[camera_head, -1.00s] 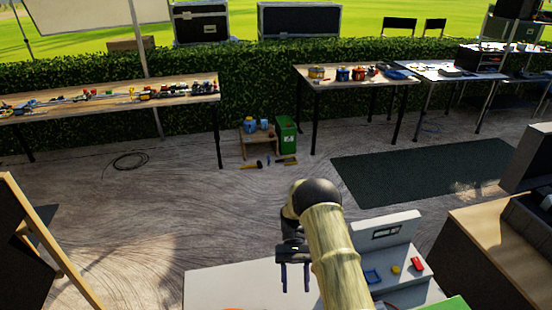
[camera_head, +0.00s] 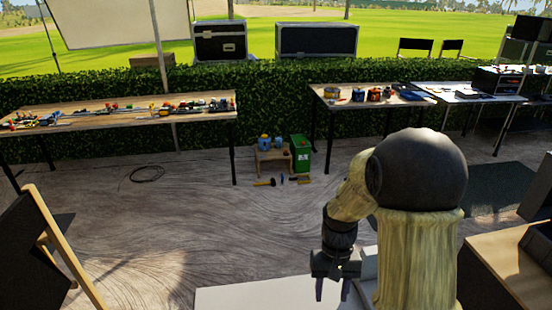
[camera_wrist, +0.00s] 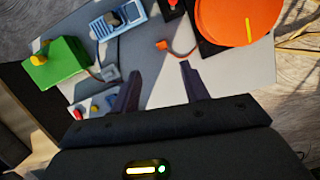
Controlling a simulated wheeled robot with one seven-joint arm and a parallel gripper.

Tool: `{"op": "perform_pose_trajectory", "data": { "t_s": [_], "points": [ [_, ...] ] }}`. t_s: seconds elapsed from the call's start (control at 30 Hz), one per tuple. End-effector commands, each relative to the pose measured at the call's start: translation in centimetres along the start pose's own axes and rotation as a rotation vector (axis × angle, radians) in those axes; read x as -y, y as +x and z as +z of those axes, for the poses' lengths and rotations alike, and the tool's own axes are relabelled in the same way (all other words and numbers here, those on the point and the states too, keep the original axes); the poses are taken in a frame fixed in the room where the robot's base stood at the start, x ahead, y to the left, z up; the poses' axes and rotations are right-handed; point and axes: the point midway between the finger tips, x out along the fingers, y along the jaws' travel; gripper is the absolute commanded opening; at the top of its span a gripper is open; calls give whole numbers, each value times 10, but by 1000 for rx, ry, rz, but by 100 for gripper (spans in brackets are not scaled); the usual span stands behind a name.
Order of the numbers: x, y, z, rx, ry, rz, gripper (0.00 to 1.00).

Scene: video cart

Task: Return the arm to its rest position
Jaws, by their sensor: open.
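My gripper (camera_head: 333,290) hangs fingers-down at the lower right of the head view, above the near end of a light grey cart top (camera_head: 240,298). My arm is folded with its dark round joint high at the right and hides much of the cart. In the wrist view my gripper (camera_wrist: 158,84) is open, with nothing between its two dark fingers. Below it lie a green box with a yellow knob (camera_wrist: 58,62), a blue-grey device (camera_wrist: 118,22), an orange disc (camera_wrist: 238,18) and a small orange piece (camera_wrist: 178,47), apart from the fingers.
A long wooden table (camera_head: 70,121) with small toys stands at the back left, another table (camera_head: 345,104) at the back right. A green bin (camera_head: 301,155) and low stool stand between them. A dark easel-like board (camera_head: 35,250) is at the left. The middle floor is open.

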Motion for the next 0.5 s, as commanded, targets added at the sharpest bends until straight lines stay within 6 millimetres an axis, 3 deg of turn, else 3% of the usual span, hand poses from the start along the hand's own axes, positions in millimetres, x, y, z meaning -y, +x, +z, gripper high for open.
{"op": "perform_pose_trajectory", "data": {
  "t_s": [0.2,0.5],
  "points": [
    [-11,-27,35,-240,-9,10,45],
    [-20,-45,70,-490,-23,23,45]
  ]
}}
